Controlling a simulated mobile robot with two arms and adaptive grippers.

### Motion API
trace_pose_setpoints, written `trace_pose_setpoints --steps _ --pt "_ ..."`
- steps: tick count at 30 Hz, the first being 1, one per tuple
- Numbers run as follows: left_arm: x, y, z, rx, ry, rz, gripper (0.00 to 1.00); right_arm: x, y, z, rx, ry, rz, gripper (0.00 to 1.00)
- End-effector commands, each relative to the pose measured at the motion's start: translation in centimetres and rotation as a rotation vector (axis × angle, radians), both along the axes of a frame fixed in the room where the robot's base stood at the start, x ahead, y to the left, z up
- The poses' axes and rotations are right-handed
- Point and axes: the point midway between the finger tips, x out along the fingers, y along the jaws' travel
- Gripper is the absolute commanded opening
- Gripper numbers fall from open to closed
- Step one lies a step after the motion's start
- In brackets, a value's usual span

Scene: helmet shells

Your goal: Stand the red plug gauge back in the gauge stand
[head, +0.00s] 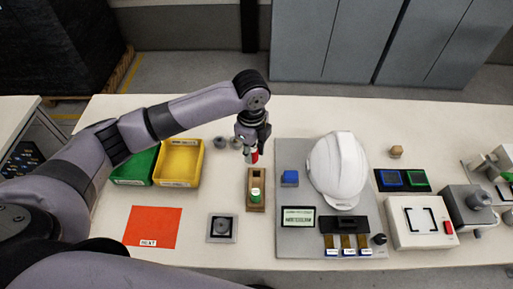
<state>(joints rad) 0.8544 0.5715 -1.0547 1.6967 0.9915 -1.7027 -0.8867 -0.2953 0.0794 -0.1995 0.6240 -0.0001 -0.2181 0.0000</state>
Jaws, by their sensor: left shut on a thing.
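The red plug gauge (255,157) shows as a small red piece at the tip of my left gripper (252,149). My left gripper points down and is shut on it, hiding most of it. The gauge stand (257,177) is a brown wooden block just below the gripper in the head view. A green plug gauge (255,195) stands in its near part. The red gauge appears above the far end of the stand; I cannot tell the exact gap. My right gripper is not in view.
Yellow (180,162) and green (135,168) bins, grey cylindrical pieces (221,143) and a red mat (153,226) lie left. A grey square fixture (222,228) is nearer.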

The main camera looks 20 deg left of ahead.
Motion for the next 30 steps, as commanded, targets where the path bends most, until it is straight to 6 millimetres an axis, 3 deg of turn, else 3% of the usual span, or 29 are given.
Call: trace_pose_setpoints --steps 9,15,23,30 --pt "2.1 -0.3 -3.2 -0.002 0.003 -0.706 0.05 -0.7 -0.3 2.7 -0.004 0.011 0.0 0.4" --pt "2.6 -0.3 -4.6 -0.002 0.001 -0.971 0.05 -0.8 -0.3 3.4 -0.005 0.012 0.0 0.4" --pt "2.7 -0.3 -5.5 0.0 -0.001 -1.05 0.05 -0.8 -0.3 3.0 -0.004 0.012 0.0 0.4" --pt "2.7 -0.2 -7.2 0.0 0.0 -1.048 0.05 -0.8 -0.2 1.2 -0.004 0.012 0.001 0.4"
